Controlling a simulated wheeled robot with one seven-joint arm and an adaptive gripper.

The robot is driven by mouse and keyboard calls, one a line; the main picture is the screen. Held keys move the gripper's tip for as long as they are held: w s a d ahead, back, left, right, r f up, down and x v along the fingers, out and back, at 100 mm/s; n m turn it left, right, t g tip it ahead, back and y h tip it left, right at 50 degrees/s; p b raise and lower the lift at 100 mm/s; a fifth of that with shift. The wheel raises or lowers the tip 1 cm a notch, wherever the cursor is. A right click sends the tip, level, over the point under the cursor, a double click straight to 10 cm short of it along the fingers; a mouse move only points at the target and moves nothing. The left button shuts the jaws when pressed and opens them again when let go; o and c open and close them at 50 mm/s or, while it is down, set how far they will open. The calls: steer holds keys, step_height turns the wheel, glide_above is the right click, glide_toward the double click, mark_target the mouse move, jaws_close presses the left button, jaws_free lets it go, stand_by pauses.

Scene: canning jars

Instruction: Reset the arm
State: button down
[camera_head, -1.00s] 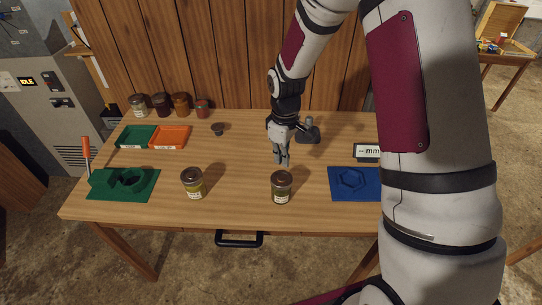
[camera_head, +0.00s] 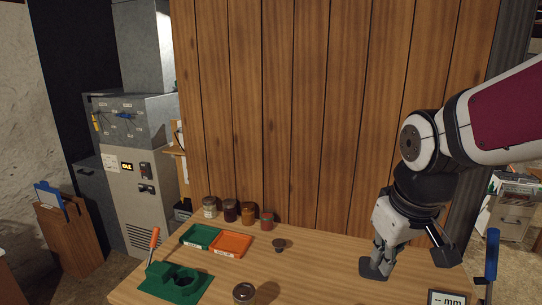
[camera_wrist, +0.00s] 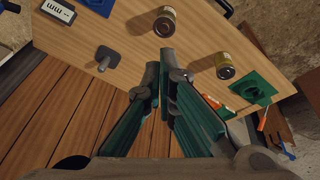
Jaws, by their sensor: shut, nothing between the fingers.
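My gripper (camera_head: 379,248) is at the right of the head view, pointing down over the back of the wooden table (camera_head: 320,278). In the wrist view the fingers (camera_wrist: 163,58) are closed together and empty. A dark grey stand (camera_head: 373,269) shows just below the fingers in the head view. It also shows left of the fingers in the wrist view (camera_wrist: 107,55). I cannot tell how far above the table the fingertips are.
Two lidded jars (camera_wrist: 165,22) (camera_wrist: 225,65) stand on the table, near the green fixture (camera_head: 175,283). Green (camera_head: 199,237) and orange (camera_head: 232,245) trays, several jars (camera_head: 230,210) and a small dark cup (camera_head: 279,245) are along the back. A wood-panelled wall (camera_head: 300,110) rises behind.

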steer(key=s+r+m+t, duration=0.2)
steer(key=s+r, duration=0.3)
steer(key=s, duration=0.7)
steer(key=shift+a+m, duration=0.25)
steer(key=shift+m, duration=0.35)
